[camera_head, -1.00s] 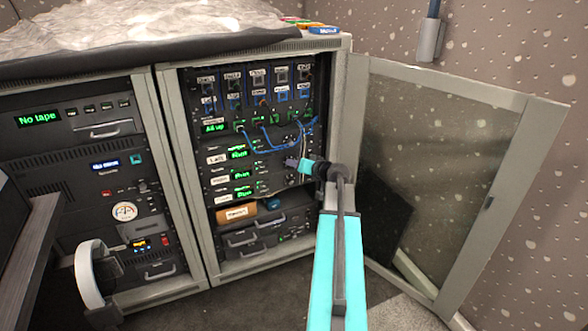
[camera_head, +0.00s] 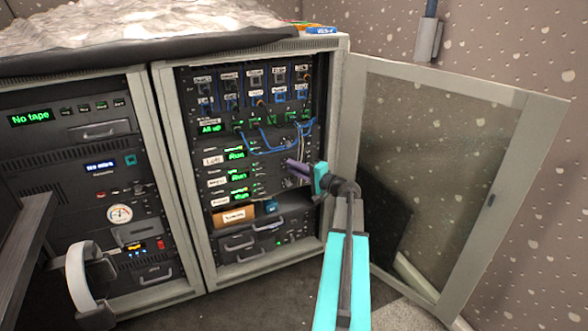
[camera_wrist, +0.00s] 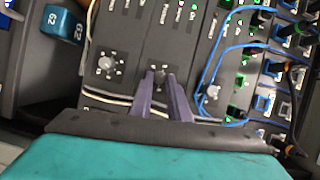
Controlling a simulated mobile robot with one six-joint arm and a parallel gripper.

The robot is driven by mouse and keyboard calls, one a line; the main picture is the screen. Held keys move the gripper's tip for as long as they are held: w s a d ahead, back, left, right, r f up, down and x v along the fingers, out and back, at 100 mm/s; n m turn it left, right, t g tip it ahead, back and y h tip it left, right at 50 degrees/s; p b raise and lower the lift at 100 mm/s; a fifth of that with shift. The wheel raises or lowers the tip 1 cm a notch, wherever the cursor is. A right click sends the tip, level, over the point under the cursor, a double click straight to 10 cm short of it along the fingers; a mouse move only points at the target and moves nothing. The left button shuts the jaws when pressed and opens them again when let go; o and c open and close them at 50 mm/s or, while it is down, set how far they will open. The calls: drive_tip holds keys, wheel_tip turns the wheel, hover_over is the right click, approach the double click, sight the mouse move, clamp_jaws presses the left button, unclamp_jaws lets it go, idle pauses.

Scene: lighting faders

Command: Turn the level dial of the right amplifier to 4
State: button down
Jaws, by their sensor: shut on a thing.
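Three black amplifiers are stacked in the open rack; their white labels are too blurred to read surely, so I cannot tell which is the right one. The middle amplifier (camera_head: 217,183) has a green lit display. My gripper (camera_wrist: 160,76) is shut on that middle amplifier's small dark dial (camera_wrist: 160,73), which shows between the purple fingertips. Its pointer cannot be read. The gripper also shows in the head view (camera_head: 290,167) at the right of the amplifiers. In the wrist view, one neighbouring dial (camera_wrist: 107,65) is left of the fingers and another (camera_wrist: 213,92) is right.
Blue cables (camera_head: 270,142) hang from the patch panel just above the amplifiers, and pale cables run close by my fingers. The glass door (camera_head: 440,170) stands open to the right. A shelf below holds an orange-brown box (camera_head: 232,216) and a blue item (camera_head: 271,207).

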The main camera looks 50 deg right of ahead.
drive_tip(key=m, duration=0.1)
drive_tip(key=m+t, duration=0.1)
drive_tip(key=m, duration=0.1)
drive_tip(key=m+t, duration=0.1)
drive_tip(key=shift+f+m, duration=0.3)
drive_tip(key=shift+w, duration=0.1)
drive_tip(key=c, duration=1.7)
unclamp_jaws()
drive_tip(key=shift+o, duration=0.2)
drive_tip(key=s+f+p, duration=0.1)
drive_tip(key=s+p, duration=0.2)
drive_tip(key=s, duration=1)
drive_tip(key=shift+s+f, duration=0.3)
drive_tip(key=shift+s, duration=0.1)
drive_tip(key=shift+w+a, duration=0.1)
